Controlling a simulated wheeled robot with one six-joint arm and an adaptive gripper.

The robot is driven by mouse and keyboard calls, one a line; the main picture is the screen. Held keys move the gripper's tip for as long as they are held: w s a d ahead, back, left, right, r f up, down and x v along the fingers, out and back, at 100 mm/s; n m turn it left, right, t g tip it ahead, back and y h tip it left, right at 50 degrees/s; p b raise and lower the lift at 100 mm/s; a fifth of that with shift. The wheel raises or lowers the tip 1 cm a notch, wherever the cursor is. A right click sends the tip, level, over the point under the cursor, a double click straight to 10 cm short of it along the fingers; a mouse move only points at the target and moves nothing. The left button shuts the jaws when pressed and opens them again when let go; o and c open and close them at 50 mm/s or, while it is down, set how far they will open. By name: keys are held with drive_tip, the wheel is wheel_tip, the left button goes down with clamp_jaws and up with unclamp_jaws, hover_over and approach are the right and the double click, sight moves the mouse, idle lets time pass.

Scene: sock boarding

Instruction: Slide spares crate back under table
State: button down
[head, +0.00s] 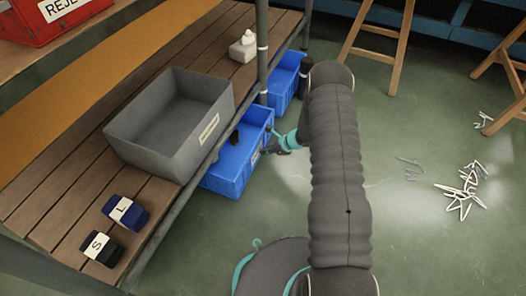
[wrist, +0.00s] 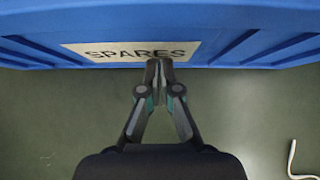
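The blue spares crate (head: 222,179) stands on the floor at the table's edge, partly beneath the table and sticking out to the right. A dark item shows inside it. In the wrist view its blue front wall (wrist: 250,20) fills the top, with a label reading SPARES (wrist: 130,50). The slatted wooden table (head: 60,195) stands over the crate's left part. My gripper (head: 268,147) is at the crate's outer side, pointing at it. In the wrist view my gripper (wrist: 159,64) has its fingertips together, empty, at the label's lower edge. I cannot tell whether they touch.
A second blue crate (head: 288,80) stands farther back by the table leg (head: 262,50). A grey bin (head: 150,145), a white bottle (head: 243,46) and two sock bundles (head: 125,212) are on the table. Wire pieces (head: 462,190) lie on the floor at right. Wooden trestles (head: 390,35) stand behind.

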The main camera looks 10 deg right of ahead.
drive_tip(key=d, duration=0.1)
drive_tip(key=s+d, duration=0.2)
drive_tip(key=d, duration=0.1)
drive_tip(key=shift+r, duration=0.1)
drive_tip(key=p+v, duration=0.1)
drive_tip(key=v, duration=0.8)
drive_tip(key=shift+s+r+p, duration=0.2)
drive_tip(key=shift+r+p, duration=0.05)
drive_tip(key=shift+p, duration=0.05)
